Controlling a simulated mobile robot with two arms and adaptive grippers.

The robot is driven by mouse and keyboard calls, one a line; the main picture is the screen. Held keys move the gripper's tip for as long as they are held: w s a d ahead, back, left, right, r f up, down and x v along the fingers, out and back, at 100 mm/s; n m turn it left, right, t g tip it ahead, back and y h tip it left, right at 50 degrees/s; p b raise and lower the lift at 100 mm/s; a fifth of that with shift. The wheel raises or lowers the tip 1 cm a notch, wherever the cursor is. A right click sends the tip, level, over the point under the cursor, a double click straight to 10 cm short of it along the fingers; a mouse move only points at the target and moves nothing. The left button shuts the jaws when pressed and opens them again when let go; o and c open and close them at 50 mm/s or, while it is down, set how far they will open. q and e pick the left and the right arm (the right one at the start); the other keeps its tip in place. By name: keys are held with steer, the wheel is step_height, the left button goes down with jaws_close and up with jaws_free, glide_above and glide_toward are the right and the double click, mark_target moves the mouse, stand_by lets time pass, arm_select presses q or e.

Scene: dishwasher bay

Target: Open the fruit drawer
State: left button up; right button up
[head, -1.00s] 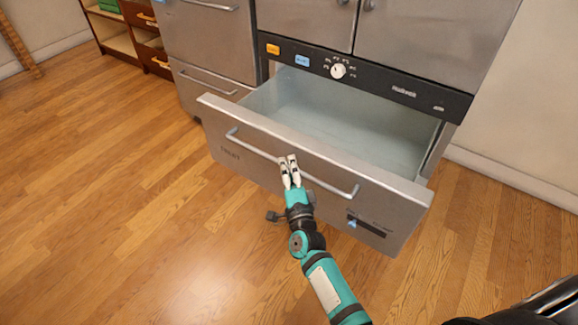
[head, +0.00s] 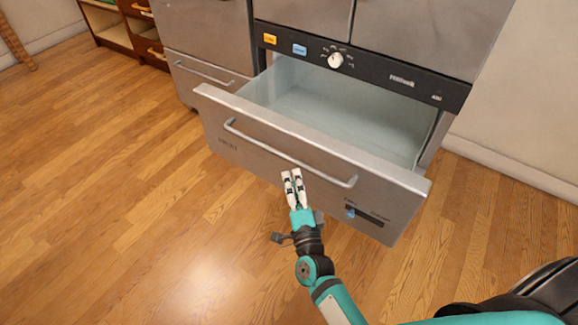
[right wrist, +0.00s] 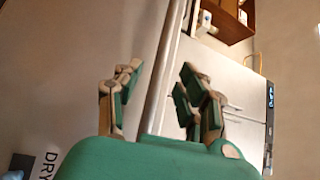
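The fruit drawer (head: 265,158), a wide steel drawer with faint lettering on its front, stands pulled well out below the dark control panel, and its pale interior shows empty. Its long bar handle (head: 265,147) runs across the front. My right gripper (head: 292,173) is in front of the drawer, its fingertips just below and apart from the handle in the head view. In the right wrist view the gripper (right wrist: 156,85) has its fingers spread with nothing held between them. My left gripper is not in view.
A control panel (head: 375,72) with a white knob (head: 335,60) and coloured labels sits above the drawer. A closed steel drawer (head: 205,78) is on the left. Wooden shelving (head: 115,25) stands at the far left. The wooden floor in front is clear.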

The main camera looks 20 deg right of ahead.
steer(key=s, duration=0.4)
steer(key=shift+a+f, duration=0.2)
steer(key=shift+f, duration=0.05)
